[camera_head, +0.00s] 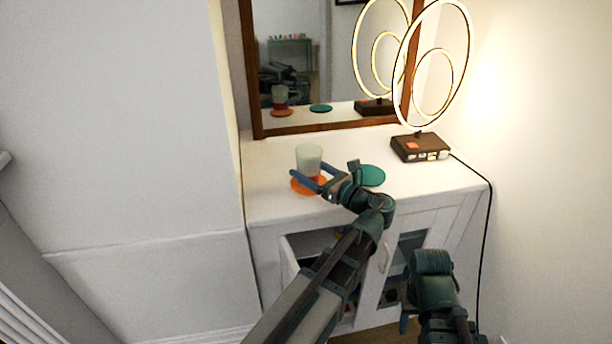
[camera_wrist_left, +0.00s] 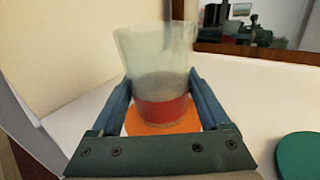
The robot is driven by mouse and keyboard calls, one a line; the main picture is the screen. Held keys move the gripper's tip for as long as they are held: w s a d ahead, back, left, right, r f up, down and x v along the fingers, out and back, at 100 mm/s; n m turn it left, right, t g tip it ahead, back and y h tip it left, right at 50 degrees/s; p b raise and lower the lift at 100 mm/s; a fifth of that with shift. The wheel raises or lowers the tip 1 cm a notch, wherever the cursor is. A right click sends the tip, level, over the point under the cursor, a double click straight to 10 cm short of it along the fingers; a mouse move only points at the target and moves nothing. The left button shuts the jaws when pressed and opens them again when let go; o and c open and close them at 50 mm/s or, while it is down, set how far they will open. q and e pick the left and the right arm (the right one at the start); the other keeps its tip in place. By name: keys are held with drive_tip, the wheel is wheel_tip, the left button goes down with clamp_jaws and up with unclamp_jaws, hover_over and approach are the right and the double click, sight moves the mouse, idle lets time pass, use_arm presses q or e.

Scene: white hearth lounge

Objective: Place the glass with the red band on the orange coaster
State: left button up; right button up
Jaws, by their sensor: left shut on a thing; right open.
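The clear glass with the red band (camera_wrist_left: 163,108) is upright between the fingers of my left gripper (camera_head: 317,175), which is shut on it. In the head view, the glass (camera_head: 309,156) is over the orange coaster (camera_head: 314,189), its lower part hidden by the fingers. The coaster (camera_wrist_left: 136,124) shows around the glass base in the left wrist view. I cannot tell whether the base touches it. My right gripper (camera_head: 407,318) is low in front of the cabinet, open, and only partly visible.
A green coaster (camera_head: 371,176) lies right of the orange one on the white cabinet top (camera_head: 268,157). A ring lamp (camera_head: 419,146) stands at the back right, its cord running down the side. A framed mirror (camera_head: 330,127) stands behind. A cabinet door (camera_head: 289,262) is ajar below.

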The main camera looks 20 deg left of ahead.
use_arm(q)
drive_tip(key=shift+f, duration=0.15)
drive_tip(key=o, duration=1.4)
drive_tip(key=shift+r, duration=0.2)
